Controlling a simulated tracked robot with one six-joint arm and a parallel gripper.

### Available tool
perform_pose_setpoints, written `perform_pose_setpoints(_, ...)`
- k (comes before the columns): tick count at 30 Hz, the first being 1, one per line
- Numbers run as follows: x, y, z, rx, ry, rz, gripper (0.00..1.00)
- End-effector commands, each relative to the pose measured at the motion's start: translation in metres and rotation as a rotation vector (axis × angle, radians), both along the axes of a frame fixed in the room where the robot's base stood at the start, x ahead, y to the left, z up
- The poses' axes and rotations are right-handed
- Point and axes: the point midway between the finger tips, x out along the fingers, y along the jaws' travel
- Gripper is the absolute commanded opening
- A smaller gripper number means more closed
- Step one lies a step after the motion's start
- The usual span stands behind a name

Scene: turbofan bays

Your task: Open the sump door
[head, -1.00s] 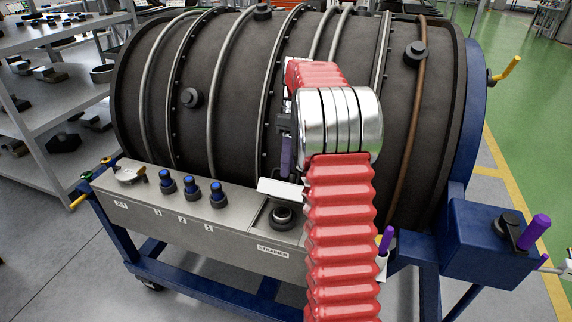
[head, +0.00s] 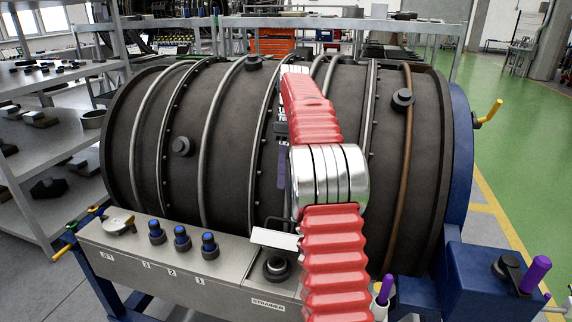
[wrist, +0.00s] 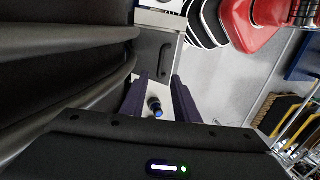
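I cannot tell for sure which part is the sump door. A pale flat plate (head: 275,239) with a dark bar handle lies by the strainer end of the grey bench box (head: 190,257). In the wrist view a grey panel (wrist: 148,45) carries a dark handle (wrist: 165,60) beyond the fingertips. My gripper (wrist: 160,84) is open, its two purple fingers apart with nothing between them. Past the fingers a blue-topped plug (wrist: 156,108) shows on a pale surface. In the head view my arm hides most of the gripper; one purple finger shows against the dark engine casing (head: 225,140).
Several blue-topped plugs (head: 182,238) and a black round knob (head: 277,267) stand on the box. A blue stand (head: 460,170) with a yellow handle (head: 490,111) is at right. Shelves (head: 50,150) stand at left.

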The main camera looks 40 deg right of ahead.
Motion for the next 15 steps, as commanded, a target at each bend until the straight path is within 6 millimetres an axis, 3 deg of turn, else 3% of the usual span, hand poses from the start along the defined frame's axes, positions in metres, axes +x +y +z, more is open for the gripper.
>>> perform_pose_setpoints(6, 0.005, -0.002, 0.019, -0.001, -0.001, 0.007, 0.28)
perform_pose_setpoints(15, 0.005, -0.003, 0.028, -0.001, -0.001, 0.01, 0.28)
